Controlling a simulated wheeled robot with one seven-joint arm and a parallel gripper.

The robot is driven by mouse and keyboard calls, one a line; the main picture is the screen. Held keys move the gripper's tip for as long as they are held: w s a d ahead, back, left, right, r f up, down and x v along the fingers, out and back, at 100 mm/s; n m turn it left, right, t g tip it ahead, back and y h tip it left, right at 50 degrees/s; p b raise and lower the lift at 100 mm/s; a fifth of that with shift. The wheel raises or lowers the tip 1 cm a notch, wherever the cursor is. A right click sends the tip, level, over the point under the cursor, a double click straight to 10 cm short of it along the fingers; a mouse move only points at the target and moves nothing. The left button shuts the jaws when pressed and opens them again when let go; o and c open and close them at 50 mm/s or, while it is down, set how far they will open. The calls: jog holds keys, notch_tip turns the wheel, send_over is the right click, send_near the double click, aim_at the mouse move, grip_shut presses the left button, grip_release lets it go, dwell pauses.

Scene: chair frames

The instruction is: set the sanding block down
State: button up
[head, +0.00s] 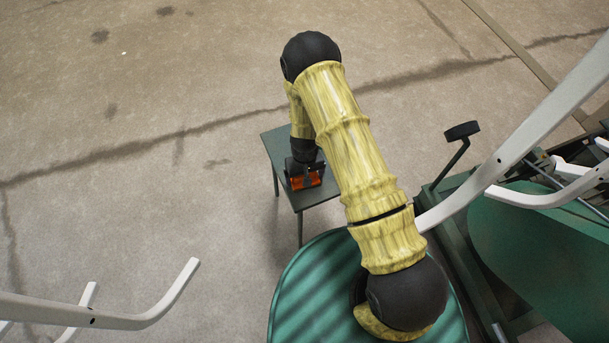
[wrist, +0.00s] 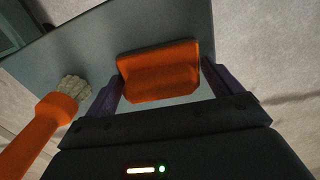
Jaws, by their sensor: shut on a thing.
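The sanding block (wrist: 160,72) is an orange block that sits between my two fingers in the wrist view. It also shows as a small orange patch (head: 306,181) under my gripper in the head view. My gripper (head: 304,172) is shut on it, one finger at each end, and points down over a small grey-green table (head: 274,147). The tabletop also fills much of the wrist view (wrist: 95,50). I cannot tell whether the block's underside touches the tabletop. My wrist and arm hide part of the table in the head view.
An orange-handled tool with a pale, rough tip, like a brush (wrist: 48,122), shows left of my gripper in the wrist view. White curved frame bars (head: 140,318) stand at lower left, others (head: 530,125) at right beside green equipment (head: 530,235). Open concrete floor (head: 130,205) lies left of the table.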

jog(key=o, duration=0.7)
jog(key=shift+w+r, duration=0.1)
jog(key=shift+r, duration=0.05)
notch_tip(320, 180, up, 12)
jog(key=shift+f+p, duration=0.1)
jog(key=shift+p, duration=0.35)
jog(key=s+d+r+m+t, duration=0.1)
jog(key=s+d+r, duration=0.3)
jog(key=r, duration=0.4)
jog(key=s+d+r+m, duration=0.1)
jog(key=s+d+r, duration=0.3)
jog(key=r, duration=0.4)
jog(key=s+d+r+m+t, duration=0.1)
jog(key=s+d+r, duration=0.3)
jog(key=r, duration=0.4)
jog(key=shift+s+d+r+t, duration=0.15)
jog(key=shift+s+d+t, duration=0.2)
jog(key=shift+d, duration=0.4)
